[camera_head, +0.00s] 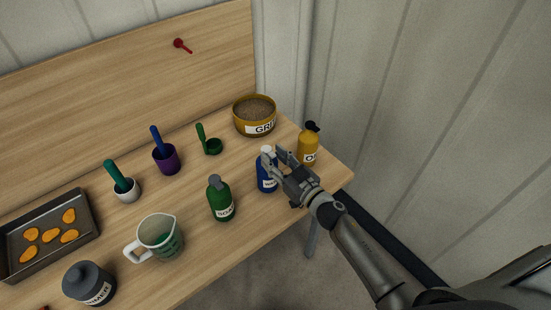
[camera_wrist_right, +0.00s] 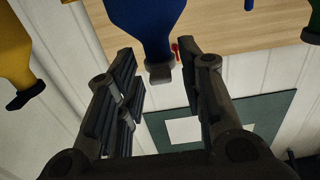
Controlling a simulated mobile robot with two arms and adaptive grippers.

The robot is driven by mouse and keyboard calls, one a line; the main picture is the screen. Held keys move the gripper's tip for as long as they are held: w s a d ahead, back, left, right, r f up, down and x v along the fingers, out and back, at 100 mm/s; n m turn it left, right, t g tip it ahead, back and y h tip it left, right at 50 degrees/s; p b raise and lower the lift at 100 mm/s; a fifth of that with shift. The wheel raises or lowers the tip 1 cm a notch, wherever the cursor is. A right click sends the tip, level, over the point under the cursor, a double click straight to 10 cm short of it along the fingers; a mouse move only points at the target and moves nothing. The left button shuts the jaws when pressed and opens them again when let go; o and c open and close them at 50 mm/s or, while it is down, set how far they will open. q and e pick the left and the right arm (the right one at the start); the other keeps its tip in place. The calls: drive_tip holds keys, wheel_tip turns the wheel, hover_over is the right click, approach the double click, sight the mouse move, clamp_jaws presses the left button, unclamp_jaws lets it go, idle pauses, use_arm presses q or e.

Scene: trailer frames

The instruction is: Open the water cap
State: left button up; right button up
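The blue bottle (camera_head: 267,178) with a white label stands upright near the table's front right edge. Its light grey cap (camera_head: 266,150) is on top. My right gripper (camera_head: 277,158) reaches in from the right, with its fingers beside the bottle's top. In the right wrist view the picture is upside down: the blue bottle (camera_wrist_right: 147,22) hangs from the top edge and its cap (camera_wrist_right: 161,73) shows between the two spread fingers. The gripper is open, with gaps on both sides of the cap. My left gripper is not in view.
A yellow bottle (camera_head: 308,148) stands close to the right, behind my gripper. A green bottle (camera_head: 220,201) stands to the left. A round bowl (camera_head: 254,117) sits behind. A measuring jug (camera_head: 164,238), cups with utensils and a baking tray (camera_head: 90,228) are further left.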

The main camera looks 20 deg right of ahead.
sight(264, 147)
clamp_jaws()
drive_tip(key=r+g+p, duration=0.1)
drive_tip(key=p, duration=0.3)
drive_tip(key=shift+r+g+h, duration=0.3)
drive_tip(key=shift+g, duration=0.1)
drive_tip(key=shift+w+r+g+h+p, duration=0.2)
drive_tip(key=shift+r+g+h+p, duration=0.15)
drive_tip(key=shift+g+p, duration=0.4)
drive_tip(key=g, duration=0.1)
drive_tip(key=r+g+h, duration=0.1)
drive_tip(key=g, duration=0.1)
drive_tip(key=w+g, duration=0.1)
drive_tip(key=shift+w+a+r+g+h, duration=0.1)
drive_tip(key=shift+a+r+g+h, duration=0.15)
drive_tip(key=shift+r, duration=0.1)
drive_tip(key=g, duration=0.1)
drive_tip(key=w+r+g+h, duration=0.1)
drive_tip(key=g, duration=0.1)
drive_tip(key=shift+w+a+r, duration=0.1)
drive_tip(key=shift+a, duration=0.25)
drive_tip(key=g, duration=0.1)
drive_tip(key=w+g+h, duration=0.1)
drive_tip(key=g, duration=0.1)
drive_tip(key=shift+w+a+r, duration=0.25)
drive_tip(key=shift+w+a, duration=0.05)
drive_tip(key=shift+w+a+g+h, duration=0.1)
drive_tip(key=shift+w+g+h, duration=0.15)
drive_tip(key=shift+g+h, duration=0.45)
drive_tip(key=shift+f+g, duration=0.1)
drive_tip(key=shift+g, duration=0.2)
